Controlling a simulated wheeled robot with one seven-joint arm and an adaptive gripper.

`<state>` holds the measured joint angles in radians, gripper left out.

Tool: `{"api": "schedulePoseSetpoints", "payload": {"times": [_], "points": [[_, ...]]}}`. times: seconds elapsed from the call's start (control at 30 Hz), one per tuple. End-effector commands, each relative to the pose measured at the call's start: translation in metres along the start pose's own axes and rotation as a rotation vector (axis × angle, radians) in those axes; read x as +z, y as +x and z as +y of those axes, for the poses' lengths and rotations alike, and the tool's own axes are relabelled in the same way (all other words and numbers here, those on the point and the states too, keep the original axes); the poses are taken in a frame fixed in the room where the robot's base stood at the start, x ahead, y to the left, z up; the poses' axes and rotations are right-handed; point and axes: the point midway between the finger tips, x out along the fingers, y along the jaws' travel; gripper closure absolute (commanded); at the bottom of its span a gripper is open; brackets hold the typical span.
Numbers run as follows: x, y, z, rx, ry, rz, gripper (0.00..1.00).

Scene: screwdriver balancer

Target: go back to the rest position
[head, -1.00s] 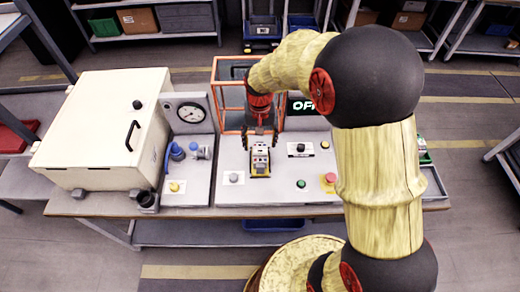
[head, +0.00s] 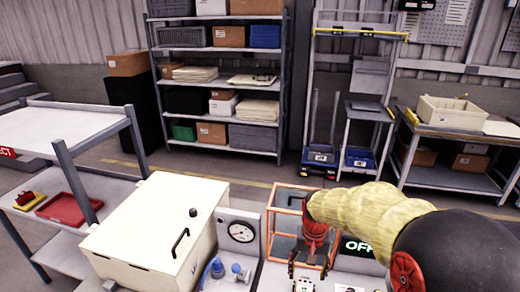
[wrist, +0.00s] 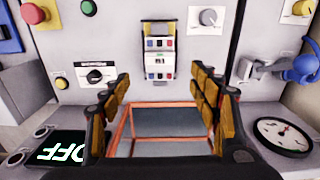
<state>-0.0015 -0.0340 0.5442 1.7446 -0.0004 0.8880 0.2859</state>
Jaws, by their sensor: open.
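My gripper (head: 308,266) is open and empty, its two dark fingers spread above the bench panel. In the wrist view the fingers (wrist: 161,80) show orange-brown pads, with nothing between them. A small white and yellow device with coloured buttons (wrist: 159,55) stands on the panel, apart from the fingers. It is partly cut off at the bottom edge of the head view (head: 304,285). My arm reaches in from the right and hides part of the bench.
An orange-framed cage (head: 268,238) stands behind my gripper. A gauge (head: 241,232) and a large white box (head: 152,225) are to the left. The panel carries a black selector (wrist: 96,76), knobs and an OFF display (wrist: 62,149). Shelves (head: 217,87) stand at the back.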

Motion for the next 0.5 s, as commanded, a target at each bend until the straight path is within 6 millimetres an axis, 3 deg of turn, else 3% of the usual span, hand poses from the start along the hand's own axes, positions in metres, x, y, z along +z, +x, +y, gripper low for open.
{"api": "schedulePoseSetpoints", "payload": {"times": [0.1, 0.17, 0.5], "points": [[0.023, 0.011, 0.007, 0.011, -0.063, -0.042, 0.38], [0.037, 0.005, 0.011, 0.011, -0.095, -0.045, 0.38], [0.120, -0.075, 0.035, -0.015, -0.234, 0.087, 0.38]]}}
